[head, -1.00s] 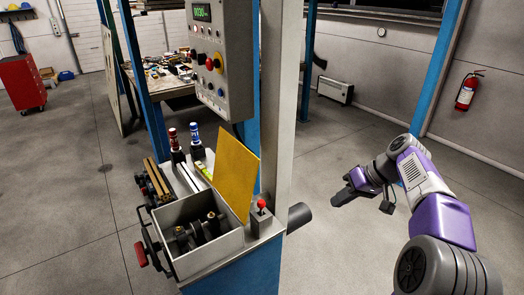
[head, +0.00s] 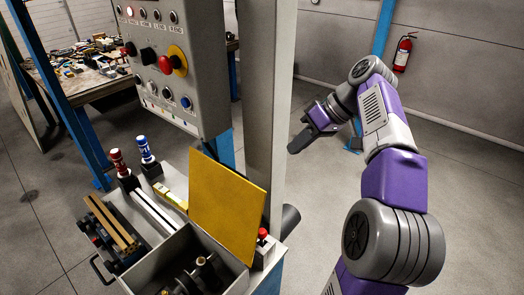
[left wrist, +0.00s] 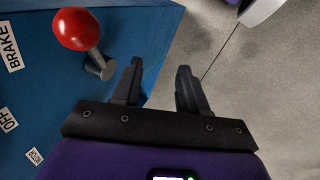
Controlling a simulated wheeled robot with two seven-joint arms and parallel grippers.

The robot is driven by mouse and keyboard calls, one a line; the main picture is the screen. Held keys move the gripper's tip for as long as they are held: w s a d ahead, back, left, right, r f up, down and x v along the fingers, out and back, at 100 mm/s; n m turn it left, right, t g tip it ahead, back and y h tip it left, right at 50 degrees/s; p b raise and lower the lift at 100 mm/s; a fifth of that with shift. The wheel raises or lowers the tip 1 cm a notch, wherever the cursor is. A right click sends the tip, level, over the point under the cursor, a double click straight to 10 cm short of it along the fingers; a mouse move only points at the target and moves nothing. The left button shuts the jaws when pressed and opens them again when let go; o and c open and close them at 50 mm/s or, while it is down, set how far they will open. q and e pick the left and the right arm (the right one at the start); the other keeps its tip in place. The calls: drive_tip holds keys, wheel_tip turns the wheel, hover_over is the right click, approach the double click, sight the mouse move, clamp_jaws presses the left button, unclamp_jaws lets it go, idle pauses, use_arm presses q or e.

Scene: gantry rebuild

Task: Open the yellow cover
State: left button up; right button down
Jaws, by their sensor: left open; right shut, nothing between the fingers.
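The yellow cover (head: 228,205) is a flat plate standing raised, leaning slightly back, at the far right edge of a grey open-topped box (head: 150,272). Dark parts show inside the box. My right gripper (head: 302,141) is shut and empty, in the air right of the grey post, apart from the cover. My left gripper does not show in the head view. In the left wrist view, my left gripper (left wrist: 158,84) is open and empty, beside a blue panel (left wrist: 40,100) with a red-ball lever (left wrist: 80,30). The cover does not show there.
A control box (head: 170,70) with buttons hangs above the bench, beside a grey post (head: 262,100). Red-topped (head: 117,160) and blue-topped (head: 145,150) handles stand behind the grey box. A small red knob (head: 263,234) is right of the cover. Open floor lies at right.

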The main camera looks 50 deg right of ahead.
drive_tip(key=w+a+f+b, duration=0.3)
drive_tip(key=w+a+f, duration=0.2)
drive_tip(key=a+f, duration=0.2)
drive_tip(key=shift+a+b, duration=0.2)
drive_tip(key=shift+b, duration=0.15)
drive_tip(key=shift+w, duration=0.1)
